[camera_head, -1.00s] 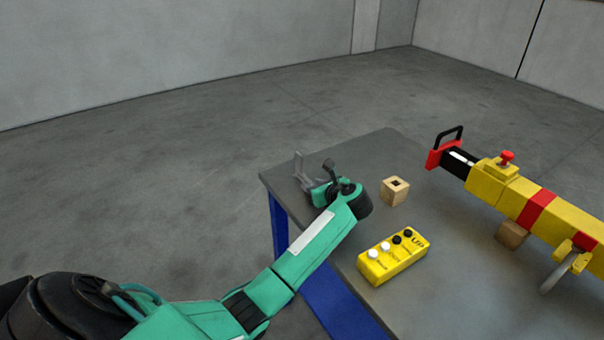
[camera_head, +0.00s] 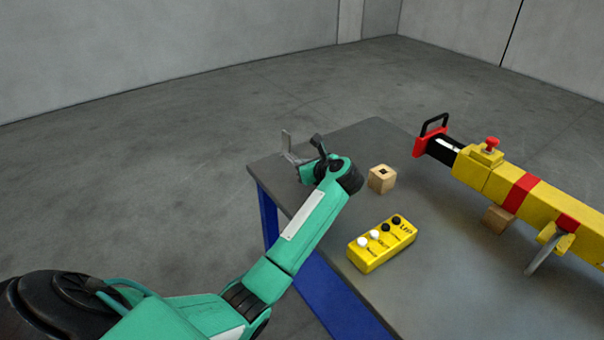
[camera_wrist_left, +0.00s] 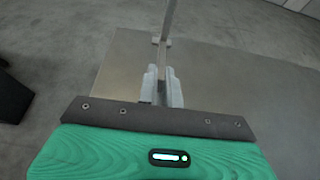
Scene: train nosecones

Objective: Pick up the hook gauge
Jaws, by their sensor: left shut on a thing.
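The grey metal hook gauge (camera_head: 287,144) is at the far left corner of the table in the head view, its thin upright part pointing up. My left gripper (camera_head: 303,168) is shut on it, partly hidden by my wrist. In the left wrist view the gauge (camera_wrist_left: 170,22) stands out as a thin bar beyond the closed fingers (camera_wrist_left: 163,88). It appears to be just above the table top, but the gap is hard to judge. My right gripper is not in view.
The grey table (camera_head: 430,290) has blue legs. A wooden block with a square hole (camera_head: 382,179) and a yellow button box (camera_head: 382,243) are right of my left arm. A long yellow and red coupler (camera_head: 500,180) lies farther right. Open floor lies beyond the table.

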